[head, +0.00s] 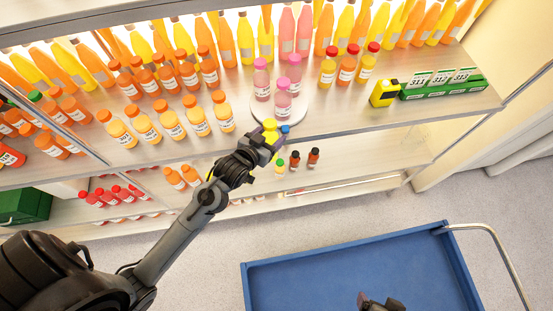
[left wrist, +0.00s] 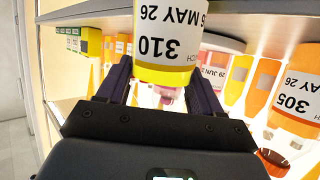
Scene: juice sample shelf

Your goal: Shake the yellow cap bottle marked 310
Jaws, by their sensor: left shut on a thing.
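The bottle marked 310 (left wrist: 163,42) fills the top middle of the left wrist view. It has a white label, upside down in that picture, and a yellow band below it. My left gripper (left wrist: 160,90) is shut on it, with one finger at each side. In the head view, the yellow cap of the bottle (head: 269,125) shows at my left gripper (head: 266,136), in front of the upper shelf's front edge. Most of the bottle's body is hidden there. My right gripper (head: 380,302) is partly in view at the bottom, over the cart; its jaw state is unclear.
Pink bottles stand on a round white plate (head: 292,114) behind my left gripper. A blue cap (head: 285,129) is close beside it. Orange bottles (head: 170,122) crowd the shelf to the left. Green boxes (head: 440,86) lie right. A blue cart (head: 350,275) stands in front.

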